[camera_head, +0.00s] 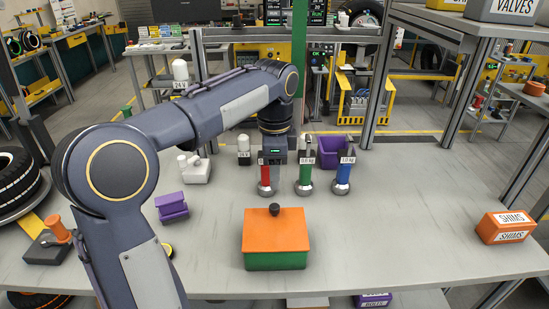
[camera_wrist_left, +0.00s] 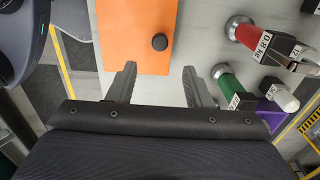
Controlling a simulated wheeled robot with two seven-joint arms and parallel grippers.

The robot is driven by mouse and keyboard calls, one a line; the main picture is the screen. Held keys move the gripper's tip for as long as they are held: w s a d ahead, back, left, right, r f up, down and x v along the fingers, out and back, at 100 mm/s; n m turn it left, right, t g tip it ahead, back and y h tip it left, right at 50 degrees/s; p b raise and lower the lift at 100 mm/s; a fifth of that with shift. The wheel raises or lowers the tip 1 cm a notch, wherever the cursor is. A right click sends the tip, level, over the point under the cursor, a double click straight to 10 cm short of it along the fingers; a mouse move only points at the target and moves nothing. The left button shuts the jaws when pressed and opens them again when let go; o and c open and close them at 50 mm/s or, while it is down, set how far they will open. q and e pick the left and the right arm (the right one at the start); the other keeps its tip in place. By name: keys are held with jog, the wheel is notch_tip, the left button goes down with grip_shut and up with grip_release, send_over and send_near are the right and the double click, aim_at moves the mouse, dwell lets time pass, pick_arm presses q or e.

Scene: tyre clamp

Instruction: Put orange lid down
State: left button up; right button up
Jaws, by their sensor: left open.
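The orange lid (camera_head: 290,224), with a black knob (camera_head: 274,209), sits on the green box (camera_head: 275,261) at the front middle of the table. The lid also shows at the top of the left wrist view (camera_wrist_left: 128,32), its knob near the lid's edge. My left gripper (camera_wrist_left: 159,78) is open and empty, its two fingers spread apart just short of the lid. In the head view its wrist is behind the box, above the weights, and the fingers are not clearly seen there. My right gripper is not in view.
Red (camera_head: 265,176), green (camera_head: 305,176) and blue (camera_head: 343,174) handled weights stand behind the box; the green one is close beside my right-hand finger in the wrist view. Table right of the lid is clear.

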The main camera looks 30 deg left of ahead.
pick_arm(q)
jog(key=s+d+f+n+t+h, duration=0.1)
jog(key=s+n+t, duration=0.1)
jog(key=s+n, duration=0.35)
jog(key=s+d+f+n+t+h, duration=0.1)
jog(key=s+d+n, duration=0.1)
jog(key=s, duration=0.7)
jog(key=s+d+f+n+t+h, duration=0.1)
jog(key=s+d+f+n+t, duration=0.1)
jog(key=s+d+f+n, duration=0.2)
jog(key=s+f+n, duration=0.2)
jog(key=s+f, duration=0.1)
jog(key=shift+s+d+f+t+h, duration=0.15)
jog(key=shift+s+t+h, duration=0.15)
jog(key=shift+s+h, duration=0.1)
